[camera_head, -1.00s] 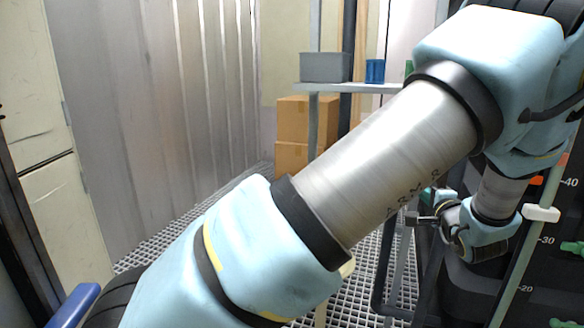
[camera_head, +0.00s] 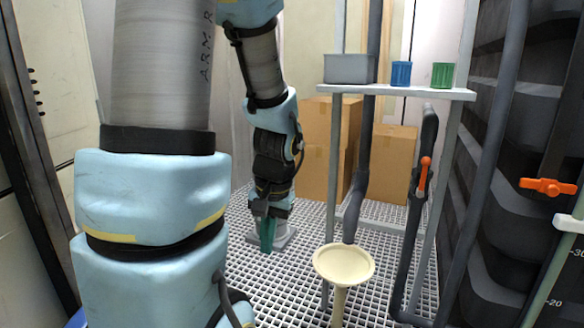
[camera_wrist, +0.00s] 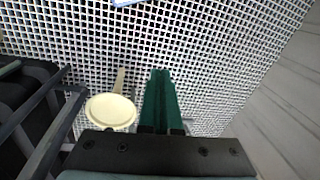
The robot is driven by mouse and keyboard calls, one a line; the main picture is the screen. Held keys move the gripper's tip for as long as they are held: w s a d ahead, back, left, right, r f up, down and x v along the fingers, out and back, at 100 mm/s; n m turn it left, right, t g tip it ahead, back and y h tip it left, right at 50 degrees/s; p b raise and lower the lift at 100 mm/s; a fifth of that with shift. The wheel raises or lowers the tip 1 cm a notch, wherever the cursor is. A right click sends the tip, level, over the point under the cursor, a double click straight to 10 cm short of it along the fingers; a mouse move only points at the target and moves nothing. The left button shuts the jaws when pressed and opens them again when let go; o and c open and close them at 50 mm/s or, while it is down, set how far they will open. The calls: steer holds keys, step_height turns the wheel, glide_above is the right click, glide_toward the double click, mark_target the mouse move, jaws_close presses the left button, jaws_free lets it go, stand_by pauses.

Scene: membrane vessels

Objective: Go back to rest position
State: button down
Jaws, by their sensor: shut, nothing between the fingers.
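My gripper (camera_head: 267,236) hangs pointing down over the grated floor, left of the cream funnel, in the head view. Its green fingers (camera_wrist: 160,103) lie side by side, closed and empty, in the wrist view. The arm rises from the lower left of the head view, bends at the top, and comes down to the gripper near the middle. My gripper touches no object that I can see.
A cream round-topped stand (camera_head: 343,264) is right of my gripper. Behind it, a shelf (camera_head: 398,91) holds a grey bin (camera_head: 350,68), a blue cup (camera_head: 401,73) and a green cup (camera_head: 443,75). Cardboard boxes (camera_head: 394,160) stand behind. Black vessels and an orange-handled valve (camera_head: 423,174) are right.

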step_height(320, 180, up, 23)
steer(key=s+a+n+h+p, duration=0.1)
steer(key=n+p, duration=0.1)
steer(key=p, duration=2)
steer(key=shift+a+t+h, duration=0.3)
steer(key=shift+t, duration=0.1)
